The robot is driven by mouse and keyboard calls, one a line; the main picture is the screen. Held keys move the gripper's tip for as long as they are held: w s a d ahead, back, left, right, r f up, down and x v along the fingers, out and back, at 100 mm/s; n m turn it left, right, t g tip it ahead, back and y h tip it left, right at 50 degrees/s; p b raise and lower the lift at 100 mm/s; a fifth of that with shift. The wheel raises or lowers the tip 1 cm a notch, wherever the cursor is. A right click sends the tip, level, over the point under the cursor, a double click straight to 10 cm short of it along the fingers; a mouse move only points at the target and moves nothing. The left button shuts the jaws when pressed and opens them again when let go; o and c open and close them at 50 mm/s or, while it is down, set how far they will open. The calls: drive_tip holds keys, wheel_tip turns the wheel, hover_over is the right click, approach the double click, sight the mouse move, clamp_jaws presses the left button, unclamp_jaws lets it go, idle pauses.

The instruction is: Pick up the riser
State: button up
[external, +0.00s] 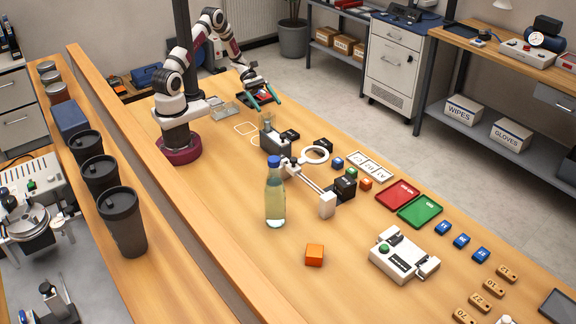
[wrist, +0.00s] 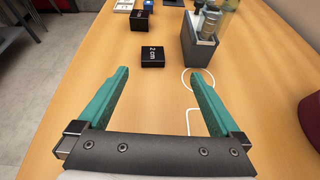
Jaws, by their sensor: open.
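The likely riser, a small black block marked "2 cm" (wrist: 153,57), lies flat on the wooden table in the wrist view. It shows in the external view as a small dark block (external: 290,134) beside the grey holder. A second, taller black block (wrist: 139,20) stands beyond it; its label is too small to read. My gripper (wrist: 160,76) has two teal fingers spread wide with nothing between them. In the wrist view the "2 cm" block lies just beyond the fingertips. In the external view my gripper (external: 266,102) is above the table, apart from the blocks.
A grey holder (wrist: 199,50) with glass and metal parts stands close to the right of the "2 cm" block. White outlines (wrist: 198,80) mark the table near the right finger. A bottle (external: 275,195) stands farther along the table. The table left of the block is clear.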

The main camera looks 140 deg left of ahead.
sight(290, 134)
drive_tip(key=shift+s+a+f+n+y, duration=0.4)
drive_tip(key=shift+s+f+n+y, duration=0.25)
drive_tip(key=shift+s, duration=0.1)
drive_tip(key=shift+w+a+f, duration=0.1)
drive_tip(key=shift+w+f, duration=0.25)
drive_tip(key=shift+w, duration=0.25)
drive_tip(key=x, duration=0.9)
drive_tip(key=d+x, duration=0.1)
drive_tip(key=x, duration=0.4)
drive_tip(key=shift+w+r, duration=0.15)
drive_tip(key=shift+r, duration=0.2)
drive_tip(key=c, duration=1.6)
